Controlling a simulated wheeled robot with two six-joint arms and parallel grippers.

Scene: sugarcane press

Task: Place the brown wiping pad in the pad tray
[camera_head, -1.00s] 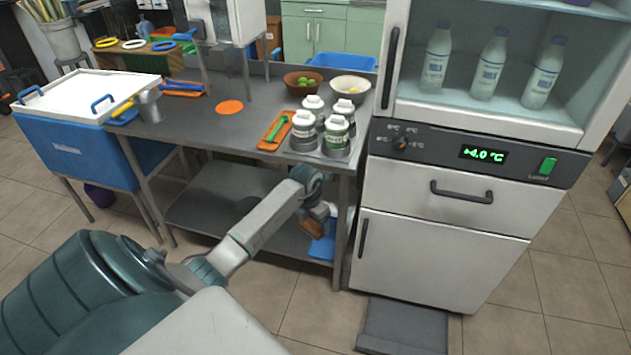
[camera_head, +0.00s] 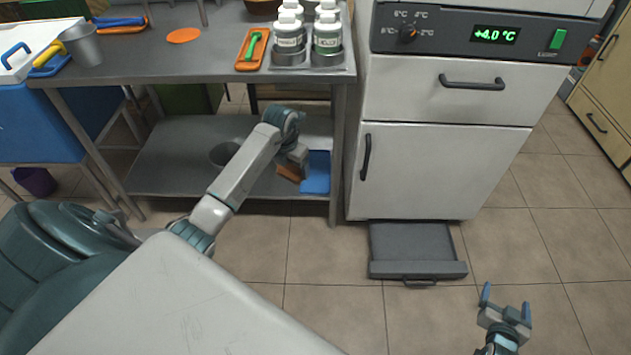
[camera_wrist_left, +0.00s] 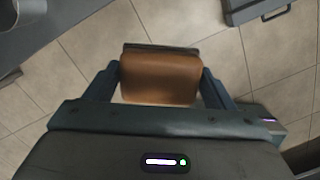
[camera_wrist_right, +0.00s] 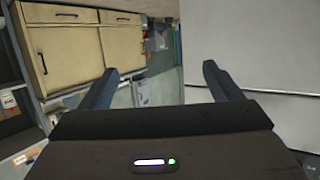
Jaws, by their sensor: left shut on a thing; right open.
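The brown wiping pad (camera_head: 288,174) is in my left gripper (camera_head: 293,162), at the lower shelf of the steel table. In the left wrist view the pad (camera_wrist_left: 160,78) sits between both fingers, with floor tiles behind it. A flat blue tray (camera_head: 316,173), seemingly the pad tray, is at the right end of the lower shelf. The pad is just left of it in the head view; the height between them cannot be told. My right gripper (camera_head: 506,302) is open and empty over the floor at lower right.
The table's right front leg (camera_head: 334,190) stands close to the blue tray. A grey round container (camera_head: 223,154) is on the lower shelf. A white fridge cabinet (camera_head: 440,160) stands to the right, with a dark grey step-like drawer (camera_head: 415,250) at its foot.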

